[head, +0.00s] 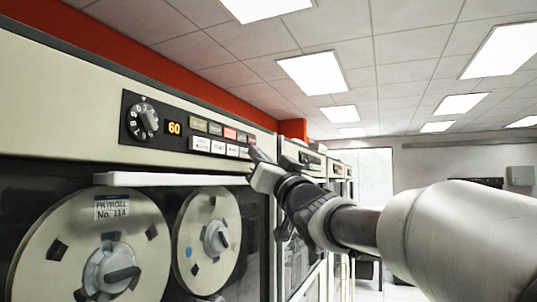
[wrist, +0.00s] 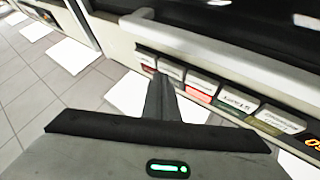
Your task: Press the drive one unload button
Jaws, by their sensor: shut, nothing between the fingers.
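The drive's control panel (head: 190,128) is on the front of the near tape cabinet, at left in the head view. It has a lower row of white buttons (head: 217,147) under coloured lamps (head: 230,134). The same row of white buttons (wrist: 240,101) crosses the wrist view, seen the other way up. Their lettering is too small or blurred to tell which is unload. My gripper (head: 257,156) is shut and empty, at the right end of the button row. Its fingertips (wrist: 164,82) overlap the buttons near that end; I cannot tell if they touch one.
A knob (head: 142,121) and a lit "60" display (head: 174,128) are on the panel's left. A pale ledge (head: 165,179) juts out below, above two tape reels (head: 88,250) (head: 208,240). More cabinets (head: 318,165) stand beyond my arm. The tiled floor (wrist: 40,90) looks clear.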

